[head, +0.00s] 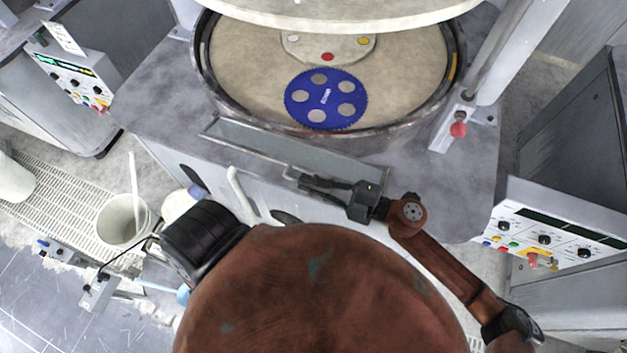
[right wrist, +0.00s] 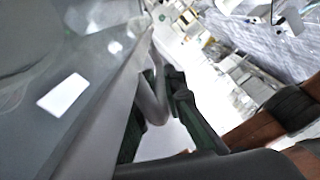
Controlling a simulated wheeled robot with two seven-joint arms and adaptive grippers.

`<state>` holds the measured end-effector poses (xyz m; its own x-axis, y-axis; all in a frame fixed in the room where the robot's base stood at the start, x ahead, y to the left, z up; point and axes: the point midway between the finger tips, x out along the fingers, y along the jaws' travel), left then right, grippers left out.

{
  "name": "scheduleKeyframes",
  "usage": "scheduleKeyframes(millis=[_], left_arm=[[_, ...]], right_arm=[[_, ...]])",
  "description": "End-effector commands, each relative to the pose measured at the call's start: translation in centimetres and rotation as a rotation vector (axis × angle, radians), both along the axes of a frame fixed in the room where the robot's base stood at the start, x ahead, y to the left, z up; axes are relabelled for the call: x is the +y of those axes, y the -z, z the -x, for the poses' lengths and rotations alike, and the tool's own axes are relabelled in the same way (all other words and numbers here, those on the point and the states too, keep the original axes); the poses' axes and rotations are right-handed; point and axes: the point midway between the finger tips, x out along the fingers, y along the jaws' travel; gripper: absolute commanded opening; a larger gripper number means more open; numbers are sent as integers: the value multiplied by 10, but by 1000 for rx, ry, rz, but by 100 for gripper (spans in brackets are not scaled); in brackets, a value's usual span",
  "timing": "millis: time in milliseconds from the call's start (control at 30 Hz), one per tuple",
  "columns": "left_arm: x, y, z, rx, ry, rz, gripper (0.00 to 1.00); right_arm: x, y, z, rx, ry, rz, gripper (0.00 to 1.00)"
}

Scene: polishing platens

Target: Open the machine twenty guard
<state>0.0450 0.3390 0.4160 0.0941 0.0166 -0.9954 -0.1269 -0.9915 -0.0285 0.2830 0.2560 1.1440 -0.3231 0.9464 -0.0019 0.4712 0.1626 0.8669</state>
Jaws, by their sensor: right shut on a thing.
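The guard (head: 270,139) is a clear, framed panel along the front edge of the machine, below the round platen (head: 245,75). In the right wrist view it is the large translucent sheet (right wrist: 100,60) at left. A grey bar handle (right wrist: 153,100) runs between the fingers of my right gripper (right wrist: 160,112), which is shut on it. In the head view my right gripper (head: 308,183) is at the guard's lower edge, and the handle is mostly hidden there. I cannot read a machine number. My left gripper is not in view.
A blue perforated disc (head: 326,98) lies on the platen under a pale overhead plate (head: 350,12). A control panel (head: 550,240) stands at right and another (head: 75,85) at left. White buckets (head: 122,222) stand on the grated floor at left. A red knob (head: 458,129) is right of the platen.

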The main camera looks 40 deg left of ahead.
Motion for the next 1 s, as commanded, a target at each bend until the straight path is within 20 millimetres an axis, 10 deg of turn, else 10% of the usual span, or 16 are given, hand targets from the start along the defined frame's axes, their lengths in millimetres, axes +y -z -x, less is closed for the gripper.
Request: scheduleKeyframes(millis=[233, 500, 1000], left_arm=[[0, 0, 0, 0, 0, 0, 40], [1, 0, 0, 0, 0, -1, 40], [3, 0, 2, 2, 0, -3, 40]], right_arm=[[0, -1, -1, 0, 2, -1, 0], [0, -1, -1, 0, 3, -1, 27], [-23, 0, -9, 1, 5, 1, 27]])
